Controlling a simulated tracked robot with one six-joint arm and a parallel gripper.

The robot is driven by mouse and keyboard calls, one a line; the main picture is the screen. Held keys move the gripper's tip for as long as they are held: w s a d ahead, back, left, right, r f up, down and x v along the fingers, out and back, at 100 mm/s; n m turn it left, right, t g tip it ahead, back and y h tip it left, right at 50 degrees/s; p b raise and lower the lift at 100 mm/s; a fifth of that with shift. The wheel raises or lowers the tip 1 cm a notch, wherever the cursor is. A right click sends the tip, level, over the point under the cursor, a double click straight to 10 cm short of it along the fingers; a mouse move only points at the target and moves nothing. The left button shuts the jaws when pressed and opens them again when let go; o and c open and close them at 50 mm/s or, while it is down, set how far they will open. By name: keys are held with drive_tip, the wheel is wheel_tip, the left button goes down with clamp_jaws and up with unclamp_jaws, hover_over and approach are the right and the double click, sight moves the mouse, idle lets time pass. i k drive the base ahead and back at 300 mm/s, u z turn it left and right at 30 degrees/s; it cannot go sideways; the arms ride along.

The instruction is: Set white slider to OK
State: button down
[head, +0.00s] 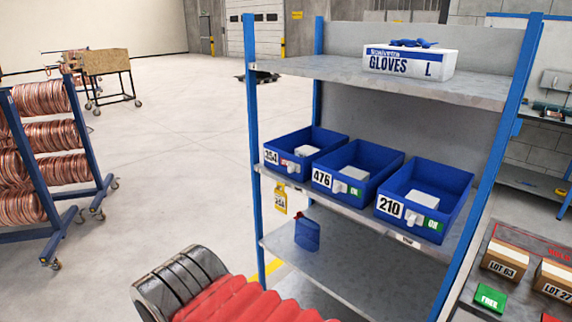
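Three blue bins stand in a row on the middle shelf, each with a number label and a small white slider on its front. On the left bin (322,138), its number hard to read, red shows to the left of the white slider (293,168) and no green shows. On the middle bin (376,159), labelled 476, the white slider (340,187) has green with OK to its right. On the right bin (447,184), labelled 210, the white slider (411,218) also has green OK to its right. My gripper is not in view.
The bins stand on a grey shelf unit with blue posts (252,110). A gloves box (410,62) is on top. A yellow tag (280,199) hangs below the left bin, above a small blue container (307,235). Copper coil racks (45,140) stand left; open floor lies between.

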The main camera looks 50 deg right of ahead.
sight(293, 167)
drive_tip(key=z, duration=0.25)
drive_tip(key=i, duration=0.7)
drive_tip(key=z, duration=0.85)
drive_tip(key=i, duration=0.65)
drive_tip(key=z, duration=0.4)
